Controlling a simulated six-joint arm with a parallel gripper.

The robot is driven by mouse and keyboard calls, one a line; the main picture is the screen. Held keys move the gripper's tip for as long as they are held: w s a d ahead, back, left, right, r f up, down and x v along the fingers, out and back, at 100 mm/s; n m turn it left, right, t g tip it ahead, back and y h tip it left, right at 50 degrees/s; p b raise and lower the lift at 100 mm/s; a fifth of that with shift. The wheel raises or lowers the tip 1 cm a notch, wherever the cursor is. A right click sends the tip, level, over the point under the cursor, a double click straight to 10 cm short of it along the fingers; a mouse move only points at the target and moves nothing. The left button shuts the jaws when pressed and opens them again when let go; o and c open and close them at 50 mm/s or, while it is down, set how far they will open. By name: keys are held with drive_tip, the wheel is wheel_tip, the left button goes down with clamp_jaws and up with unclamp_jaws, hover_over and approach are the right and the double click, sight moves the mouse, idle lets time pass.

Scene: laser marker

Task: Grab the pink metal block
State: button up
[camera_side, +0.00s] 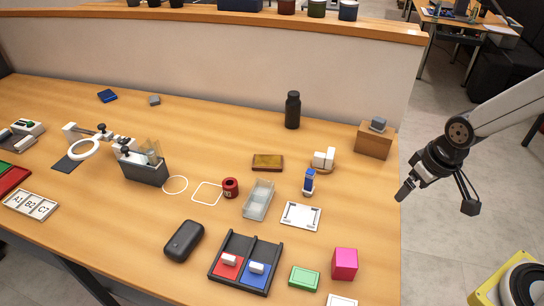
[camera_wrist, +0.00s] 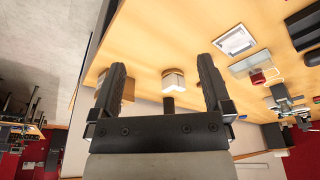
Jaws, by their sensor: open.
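The pink block (camera_side: 344,264) stands on the wooden table near its front right corner in the side view. It is a plain pink cube and nothing touches it. I cannot make it out in the wrist view. My gripper (camera_side: 436,196) is beyond the right edge of the table, up and to the right of the block, and apart from it. In the wrist view my gripper (camera_wrist: 162,80) shows two dark fingers spread wide with no object held between them.
A green block (camera_side: 304,278) lies left of the pink block. A black two-part tray (camera_side: 212,276) holds red and blue pieces. A white square frame (camera_side: 301,216) lies behind. A brown box (camera_side: 373,141) with a grey block stands at the right edge. A black bottle (camera_side: 292,110) stands farther back.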

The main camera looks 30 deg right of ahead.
drive_tip(key=m+g, duration=0.4)
drive_tip(key=m, duration=0.3)
hover_over(347, 257)
drive_tip(key=shift+y, duration=0.4)
drive_tip(key=f, duration=0.6)
drive_tip(key=shift+w+d, duration=0.2)
drive_tip(key=shift+w, duration=0.05)
drive_tip(key=shift+f, duration=0.15)
drive_tip(key=shift+s+a+f, duration=0.1)
drive_tip(key=shift+s+f, duration=0.05)
drive_tip(key=shift+f, duration=1.05)
drive_tip(key=shift+s+a+f, duration=0.1)
drive_tip(key=shift+a+f, duration=0.05)
drive_tip(key=shift+f, duration=1.15)
drive_tip(key=shift+s+a+f, duration=0.1)
drive_tip(key=shift+f, duration=1.15)
